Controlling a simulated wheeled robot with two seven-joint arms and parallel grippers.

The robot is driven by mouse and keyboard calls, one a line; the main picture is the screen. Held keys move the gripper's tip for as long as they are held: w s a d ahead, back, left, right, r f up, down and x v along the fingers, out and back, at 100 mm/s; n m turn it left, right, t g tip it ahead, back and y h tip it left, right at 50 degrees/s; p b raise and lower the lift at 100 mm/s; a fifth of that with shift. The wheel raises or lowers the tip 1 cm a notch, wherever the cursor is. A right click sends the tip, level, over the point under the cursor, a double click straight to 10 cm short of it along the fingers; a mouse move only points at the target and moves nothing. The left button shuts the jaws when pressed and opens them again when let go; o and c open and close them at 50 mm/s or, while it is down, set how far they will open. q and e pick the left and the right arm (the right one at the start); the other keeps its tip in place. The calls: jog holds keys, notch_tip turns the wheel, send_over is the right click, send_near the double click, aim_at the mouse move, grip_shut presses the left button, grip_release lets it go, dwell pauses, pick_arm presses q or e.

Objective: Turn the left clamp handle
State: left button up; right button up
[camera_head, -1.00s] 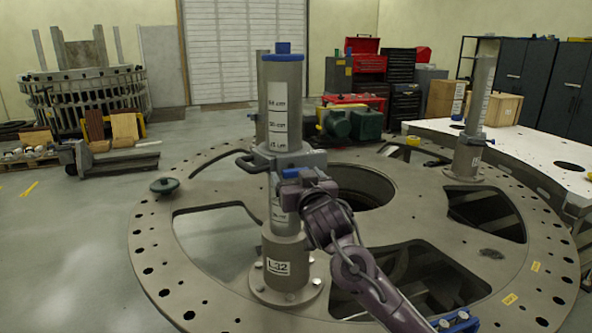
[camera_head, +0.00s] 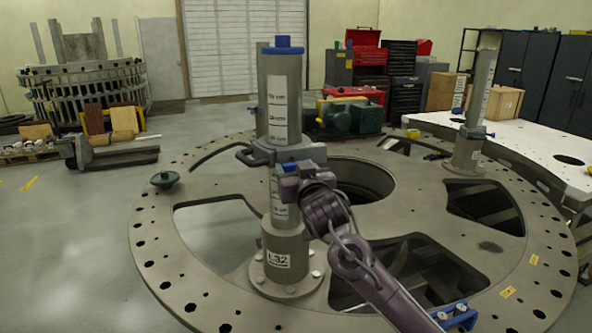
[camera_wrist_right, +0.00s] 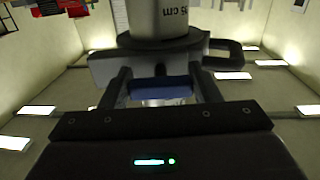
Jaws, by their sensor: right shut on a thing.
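The left post (camera_head: 280,100) is a grey column with measuring labels and a blue cap, upright on the turret plate (camera_head: 215,185). A grey clamp collar (camera_head: 285,152) with a loop at its left side grips the post. Its blue clamp handle (camera_wrist_right: 160,88) shows in the right wrist view between the two fingers, mostly hidden by my gripper in the head view. My right gripper (camera_wrist_right: 163,92) is shut on the handle, just below the collar. The right arm comes in from the lower right. My left gripper is not in view.
A second post (camera_head: 475,110) with a blue-handled clamp stands at the right. The plate has large cut-outs and a central hole. A dark green knob (camera_head: 165,179) sits at its left edge. A white slotted table (camera_head: 530,150) is at the right.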

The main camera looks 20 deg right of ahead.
jog(key=n+b, duration=0.1)
jog(key=n, duration=0.3)
jog(key=shift+d, duration=0.15)
jog(key=n+b, duration=0.1)
jog(key=n, duration=0.3)
jog(key=shift+d, duration=0.1)
jog(key=n+b, duration=0.2)
jog(key=n, duration=0.3)
jog(key=shift+r+n+b, duration=0.1)
jog(key=shift+n+b, duration=0.3)
jog(key=shift+r+n+b, duration=0.15)
jog(key=shift+n+b, duration=0.8)
jog(key=shift+n, duration=0.95)
jog(key=o, duration=1)
